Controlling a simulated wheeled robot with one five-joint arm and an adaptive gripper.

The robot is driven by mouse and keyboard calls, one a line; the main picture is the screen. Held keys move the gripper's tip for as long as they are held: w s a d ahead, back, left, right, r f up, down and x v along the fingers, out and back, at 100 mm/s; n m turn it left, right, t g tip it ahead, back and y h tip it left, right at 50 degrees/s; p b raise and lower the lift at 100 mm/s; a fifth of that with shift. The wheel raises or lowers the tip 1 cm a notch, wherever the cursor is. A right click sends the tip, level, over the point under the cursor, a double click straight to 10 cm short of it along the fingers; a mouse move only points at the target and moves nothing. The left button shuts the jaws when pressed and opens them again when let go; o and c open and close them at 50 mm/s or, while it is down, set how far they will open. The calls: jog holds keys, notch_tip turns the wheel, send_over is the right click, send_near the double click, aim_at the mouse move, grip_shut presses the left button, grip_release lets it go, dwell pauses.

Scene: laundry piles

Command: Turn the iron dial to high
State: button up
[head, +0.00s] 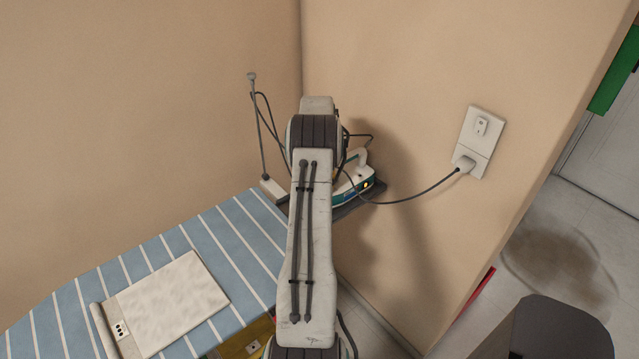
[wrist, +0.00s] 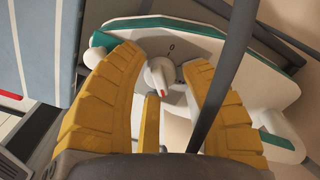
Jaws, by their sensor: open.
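The iron (head: 350,188) is white and teal, on a dark rest at the ironing board's far end, partly hidden behind my arm. In the wrist view the iron (wrist: 250,75) fills the upper middle. Its dial (wrist: 158,72) is a pale round knob with a red-tipped pointer toward the bottom of the picture. A "0" mark is above it; no other marks are readable. My gripper (wrist: 163,60) has its yellow fingers apart, one either side of the dial. I cannot tell whether they touch it.
A dark cord (wrist: 229,75) crosses in front of the right finger. In the head view the cord (head: 415,199) runs to a wall outlet (head: 478,143). A thin upright rod (head: 258,130) stands left of the iron. A white pad (head: 168,303) lies on the striped board (head: 235,240).

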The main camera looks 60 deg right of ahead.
notch_tip(320, 180, up, 12)
dwell(0.7)
